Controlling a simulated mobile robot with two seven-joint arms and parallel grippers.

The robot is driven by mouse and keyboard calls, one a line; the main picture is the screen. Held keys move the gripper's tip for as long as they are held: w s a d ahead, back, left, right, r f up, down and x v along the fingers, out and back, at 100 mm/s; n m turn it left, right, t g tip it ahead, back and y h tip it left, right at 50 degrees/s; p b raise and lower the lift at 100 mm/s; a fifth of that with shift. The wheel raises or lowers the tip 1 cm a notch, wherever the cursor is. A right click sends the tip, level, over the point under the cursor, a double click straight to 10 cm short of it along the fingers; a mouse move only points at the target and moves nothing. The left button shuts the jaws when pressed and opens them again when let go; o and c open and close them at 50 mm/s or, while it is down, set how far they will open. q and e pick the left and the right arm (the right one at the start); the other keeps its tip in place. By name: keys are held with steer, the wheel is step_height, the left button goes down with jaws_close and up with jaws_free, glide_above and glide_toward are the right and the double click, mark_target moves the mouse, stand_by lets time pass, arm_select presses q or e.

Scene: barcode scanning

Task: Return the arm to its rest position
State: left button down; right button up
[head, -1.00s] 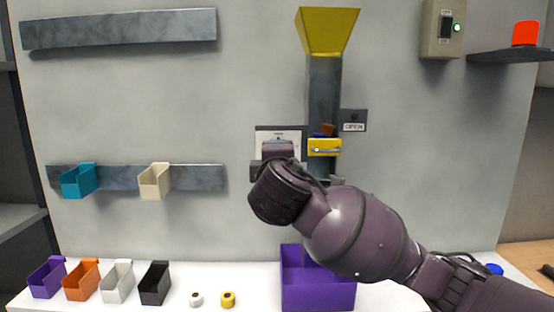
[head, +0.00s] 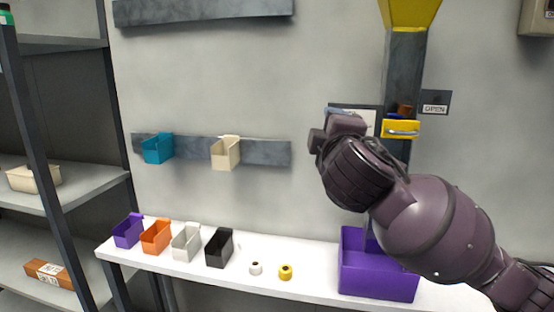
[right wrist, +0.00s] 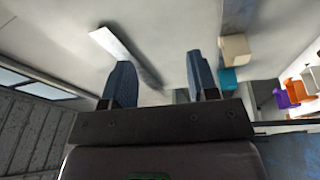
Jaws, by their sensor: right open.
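My right arm comes in from the lower right in the head view, and its gripper (head: 318,141) is raised in front of the wall panel beside the yellow drawer. In the right wrist view the two dark blue fingers of this gripper (right wrist: 158,85) stand wide apart. Nothing is between them. The arm hides part of the wall panel and part of the large purple bin. My left arm and gripper are not in view.
A white shelf (head: 315,287) carries several small bins, two small rolls and a large purple bin (head: 377,281). A teal bin (head: 158,149) and a cream bin (head: 226,154) hang on a wall rail. A yellow drawer (head: 401,129) sits under a yellow hopper (head: 410,12). A rack stands at left.

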step_height(320, 180, down, 8)
steer(key=w+a+m+y, duration=0.2)
steer(key=y, duration=0.5)
steer(key=s+d+f+m+g+h, duration=0.1)
steer(key=s+d+f+m, duration=0.15)
steer(key=f, duration=0.75)
steer(key=s+d+f+m+g, duration=0.1)
steer(key=d+f+m, duration=0.3)
steer(key=f, duration=0.7)
steer(key=s+d+f+m+g+h, duration=0.1)
steer(key=s+d+f+m+g, duration=0.1)
steer(key=s+f, duration=0.6)
steer(key=s+d+f+m+g+h, duration=0.2)
steer(key=s+d+f, duration=0.2)
steer(key=s+f, duration=0.5)
steer(key=s+d+f+m+g+h, duration=0.1)
steer(key=s+d+f, duration=0.3)
steer(key=s+f, duration=0.5)
steer(key=shift+f+m+g+h, duration=0.4)
steer(key=shift+f+m+h, duration=0.25)
steer(key=shift+f, duration=0.3)
steer(key=shift+d, duration=0.1)
